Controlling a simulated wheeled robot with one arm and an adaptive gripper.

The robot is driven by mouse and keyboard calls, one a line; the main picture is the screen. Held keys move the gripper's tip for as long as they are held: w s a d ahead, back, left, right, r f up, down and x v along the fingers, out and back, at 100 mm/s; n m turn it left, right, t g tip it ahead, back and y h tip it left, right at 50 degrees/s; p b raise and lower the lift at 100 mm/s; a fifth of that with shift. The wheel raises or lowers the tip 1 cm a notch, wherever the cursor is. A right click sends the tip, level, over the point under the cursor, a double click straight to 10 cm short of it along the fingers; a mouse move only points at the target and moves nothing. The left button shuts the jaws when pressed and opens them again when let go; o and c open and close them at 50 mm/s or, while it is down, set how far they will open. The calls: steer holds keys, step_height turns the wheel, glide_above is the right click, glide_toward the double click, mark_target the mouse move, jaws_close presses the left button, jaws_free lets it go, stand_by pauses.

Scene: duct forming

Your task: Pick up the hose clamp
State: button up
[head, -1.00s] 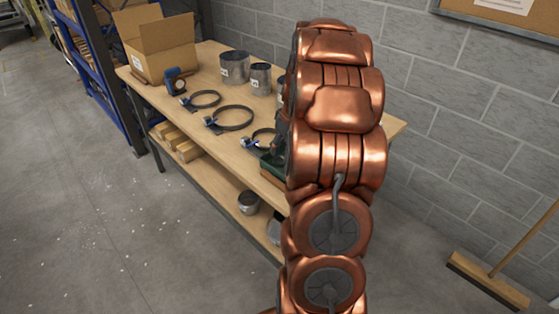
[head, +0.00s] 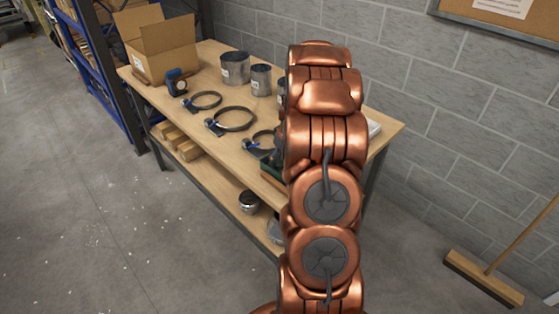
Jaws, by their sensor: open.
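Three dark ring-shaped hose clamps with blue screw parts lie in a row on the wooden workbench (head: 190,127). The smallest-looking far clamp (head: 187,102) is at the left, a wider one (head: 214,126) is in the middle, and a third (head: 250,145) is nearest my arm. My arm covers the right side of the third clamp. My gripper is hidden behind my copper-coloured arm, so its place relative to the clamps does not show.
A cardboard box (head: 165,55), a blue and black tool (head: 176,82) and metal duct pieces (head: 235,68) stand on the bench. A green container (head: 270,172) is partly behind my arm. A block wall is behind; a broom (head: 484,279) stands at right.

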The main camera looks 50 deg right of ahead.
mark_target(280, 162)
steer(key=shift+w+f, duration=0.15)
steer(key=shift+f, duration=0.5)
steer(key=shift+c, duration=0.2)
steer(key=c, duration=0.7)
steer(key=shift+r, duration=0.1)
steer(key=shift+w+r, duration=0.1)
steer(key=shift+r, duration=0.45)
step_height(280, 162, up, 9)
steer(key=b, duration=0.3)
steer(key=shift+f, duration=0.1)
